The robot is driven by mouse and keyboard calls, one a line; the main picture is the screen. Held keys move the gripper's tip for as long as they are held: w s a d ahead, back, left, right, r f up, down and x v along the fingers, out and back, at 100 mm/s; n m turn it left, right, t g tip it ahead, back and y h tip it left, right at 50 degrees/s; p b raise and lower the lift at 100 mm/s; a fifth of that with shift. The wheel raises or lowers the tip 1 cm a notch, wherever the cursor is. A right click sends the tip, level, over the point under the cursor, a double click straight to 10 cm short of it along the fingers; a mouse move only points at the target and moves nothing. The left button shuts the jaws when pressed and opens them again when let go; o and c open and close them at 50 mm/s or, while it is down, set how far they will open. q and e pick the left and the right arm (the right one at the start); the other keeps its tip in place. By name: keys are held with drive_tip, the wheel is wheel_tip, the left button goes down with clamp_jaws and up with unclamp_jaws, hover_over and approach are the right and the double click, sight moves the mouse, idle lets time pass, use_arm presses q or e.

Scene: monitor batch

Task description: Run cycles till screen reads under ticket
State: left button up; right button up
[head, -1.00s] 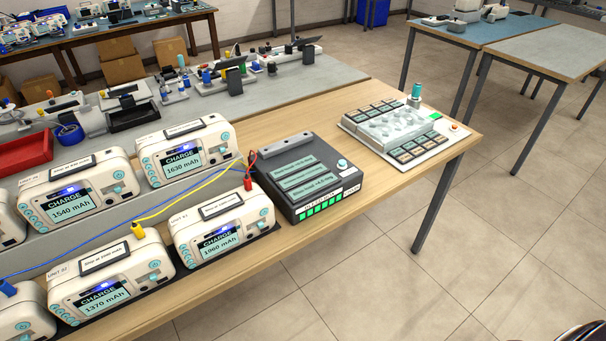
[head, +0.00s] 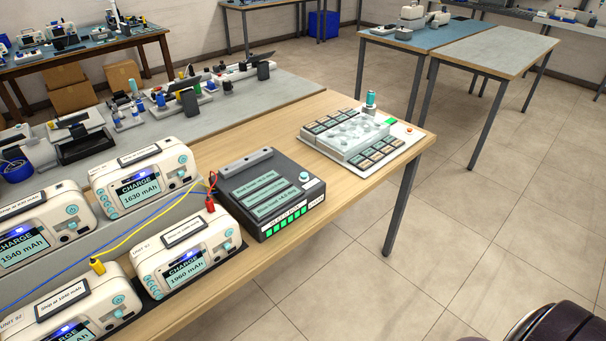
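Several white charger units stand on the wooden bench at the left. The front unit marked 91 (head: 190,262) reads CHARGE 1960 mAh. The unit behind it (head: 146,186) reads CHARGE 1630 mAh. A unit at the left edge (head: 22,243) reads CHARGE 1540 mAh. Unit 92 (head: 75,318) is cut off at the bottom, and its number is not readable. Neither gripper is in view.
A white tray board (head: 401,153) with dark cells and a clear cover lies at the bench's right end. Red, yellow and blue leads run among the units. A blue-topped table (head: 425,37) stands behind; the tiled floor at right is open.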

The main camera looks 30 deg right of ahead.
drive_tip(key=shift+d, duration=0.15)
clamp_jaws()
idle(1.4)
